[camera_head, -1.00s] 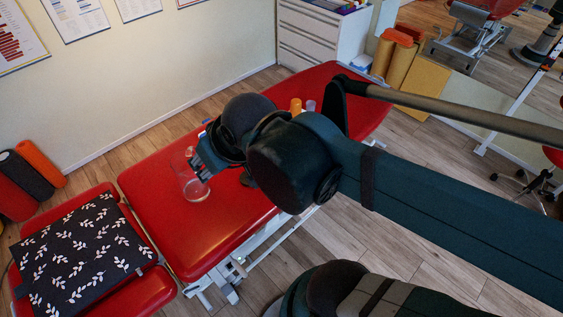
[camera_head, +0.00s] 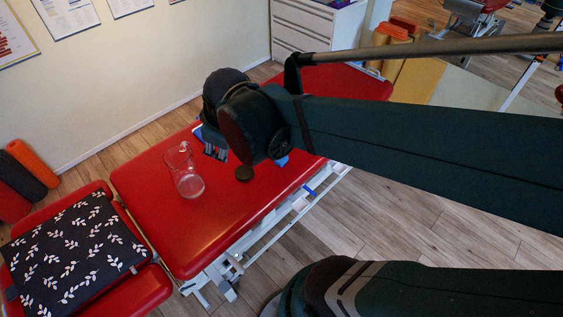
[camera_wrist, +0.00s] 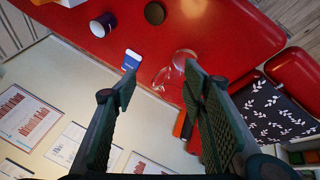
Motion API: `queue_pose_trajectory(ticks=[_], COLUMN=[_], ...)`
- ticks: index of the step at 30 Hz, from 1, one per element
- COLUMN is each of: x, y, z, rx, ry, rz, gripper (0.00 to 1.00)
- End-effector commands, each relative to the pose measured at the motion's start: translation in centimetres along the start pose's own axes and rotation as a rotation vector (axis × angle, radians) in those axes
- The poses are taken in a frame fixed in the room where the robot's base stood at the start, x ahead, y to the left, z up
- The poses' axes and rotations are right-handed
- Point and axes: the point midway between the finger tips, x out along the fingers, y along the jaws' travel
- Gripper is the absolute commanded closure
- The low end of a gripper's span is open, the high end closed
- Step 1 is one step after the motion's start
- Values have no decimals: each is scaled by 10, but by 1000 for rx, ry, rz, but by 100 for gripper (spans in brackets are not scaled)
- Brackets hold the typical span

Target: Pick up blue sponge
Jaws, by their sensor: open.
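My gripper (camera_head: 215,153) is above the red treatment table (camera_head: 180,235), to the right of the glass jug. It is open and empty in the wrist view (camera_wrist: 160,95). A small flat blue block with a white end (camera_wrist: 131,60) lies near the table's wall-side edge, beyond the fingertips in the wrist view. I cannot tell whether it is the blue sponge. In the head view, a blue patch (camera_head: 283,160) shows on the table just below my arm, mostly hidden. Another blue bit (camera_head: 197,131) shows behind my gripper.
A clear glass jug (camera_head: 187,175) stands left of my gripper, close to the blue-and-white block. A dark round disc (camera_head: 244,173) lies right of the jug. A patterned cushion (camera_head: 70,255) lies at the left.

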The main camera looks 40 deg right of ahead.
Motion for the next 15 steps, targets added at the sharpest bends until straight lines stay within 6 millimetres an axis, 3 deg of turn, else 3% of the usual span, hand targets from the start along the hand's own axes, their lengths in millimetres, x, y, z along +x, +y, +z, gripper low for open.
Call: queue_pose_trajectory(ticks=[15], x=[79], y=[49], z=[28], rx=[-373], ry=[-141], rz=[2], gripper=[57])
